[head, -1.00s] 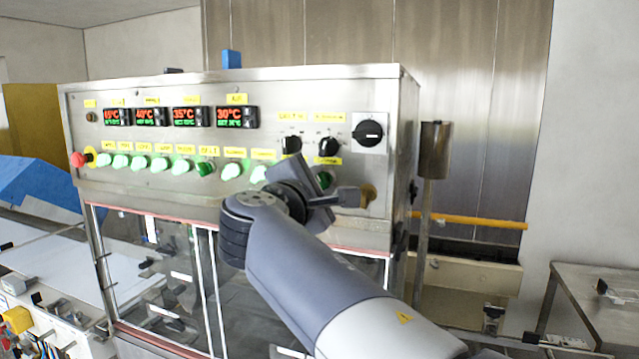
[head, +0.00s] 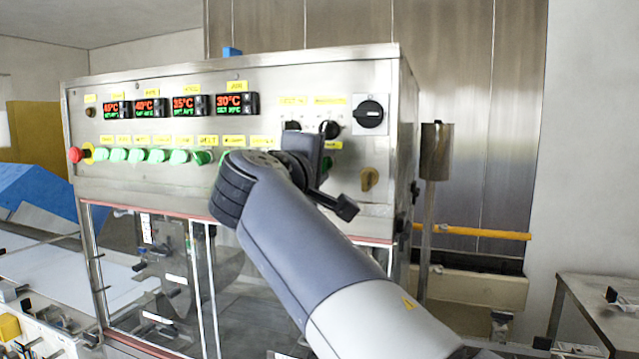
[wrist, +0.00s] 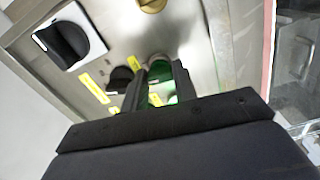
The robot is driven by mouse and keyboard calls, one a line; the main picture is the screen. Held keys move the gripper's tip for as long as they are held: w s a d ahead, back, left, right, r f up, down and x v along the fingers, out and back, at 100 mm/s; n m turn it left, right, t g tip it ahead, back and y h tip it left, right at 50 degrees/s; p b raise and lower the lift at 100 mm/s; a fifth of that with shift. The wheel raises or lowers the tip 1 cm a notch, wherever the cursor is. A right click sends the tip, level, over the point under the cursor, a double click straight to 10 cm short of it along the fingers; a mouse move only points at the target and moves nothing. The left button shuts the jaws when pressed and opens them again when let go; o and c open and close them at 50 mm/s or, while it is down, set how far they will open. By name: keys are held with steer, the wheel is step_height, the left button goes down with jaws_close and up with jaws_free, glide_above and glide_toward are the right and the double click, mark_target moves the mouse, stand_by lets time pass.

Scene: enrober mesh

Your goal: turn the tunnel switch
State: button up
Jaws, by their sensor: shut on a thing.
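A dark green round switch (head: 327,163) sits at the right end of the lower row on the steel control panel. In the wrist view the green switch (wrist: 160,93) lies between the two black fingers of my gripper (wrist: 158,76), which is shut on it. In the head view my gripper (head: 316,158) is at the panel and covers most of the switch. The label beside it is too blurred to read, so I cannot confirm that it says tunnel. How far the switch is turned is hidden.
Two black knobs (head: 330,128) sit just above, and a black rotary switch on a white plate (head: 368,113) is to the right. A brass knob (head: 369,179) is below that.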

steer(key=shift+f+m+b, duration=0.15)
steer(key=shift+m+b, duration=1.3)
steer(key=shift+m, duration=0.75)
steer(key=o, duration=1)
steer(key=shift+s, duration=0.1)
steer(key=b+v, duration=0.2)
steer(key=v, duration=0.8)
steer(key=shift+s, duration=0.3)
steer(key=shift+w+a, duration=0.1)
